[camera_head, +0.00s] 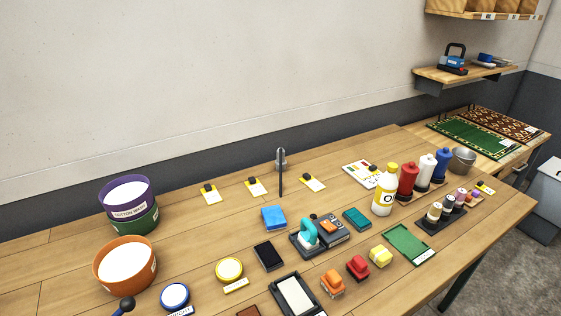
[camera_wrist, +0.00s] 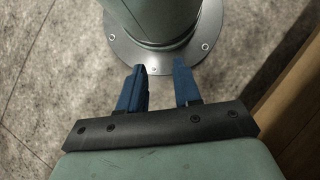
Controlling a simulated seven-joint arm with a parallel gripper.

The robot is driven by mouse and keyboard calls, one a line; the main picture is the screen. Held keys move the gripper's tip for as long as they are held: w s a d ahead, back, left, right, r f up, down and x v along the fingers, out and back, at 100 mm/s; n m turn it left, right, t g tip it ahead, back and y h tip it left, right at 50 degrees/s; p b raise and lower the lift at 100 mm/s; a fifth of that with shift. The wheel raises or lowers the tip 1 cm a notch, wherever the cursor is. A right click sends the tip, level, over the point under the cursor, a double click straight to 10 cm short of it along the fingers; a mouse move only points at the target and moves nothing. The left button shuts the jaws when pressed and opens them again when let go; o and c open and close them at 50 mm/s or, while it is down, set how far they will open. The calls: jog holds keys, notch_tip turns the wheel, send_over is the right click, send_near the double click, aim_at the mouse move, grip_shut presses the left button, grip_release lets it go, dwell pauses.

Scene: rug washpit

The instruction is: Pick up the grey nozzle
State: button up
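A grey, upright nozzle-like piece (camera_head: 281,158) with a dark thin stem stands toward the back middle of the wooden table (camera_head: 210,228) in the head view. It is small there, so its details are hard to tell. My gripper (camera_wrist: 160,66) shows in the wrist view with its two blue fingers apart and nothing between them. It is over the grey floor by my own base, away from the nozzle. My gripper does not show in the head view, and the nozzle does not show in the wrist view.
Yellow-and-white cards (camera_head: 257,187) lie near the nozzle, and a blue block (camera_head: 273,218) lies in front of it. Tubs (camera_head: 129,222) stand at the left. Bottles (camera_head: 408,181) stand at the right. A wooden edge (camera_wrist: 296,105) is right of my gripper.

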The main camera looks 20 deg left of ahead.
jog(key=shift+o, duration=0.4)
jog(key=o, duration=0.5)
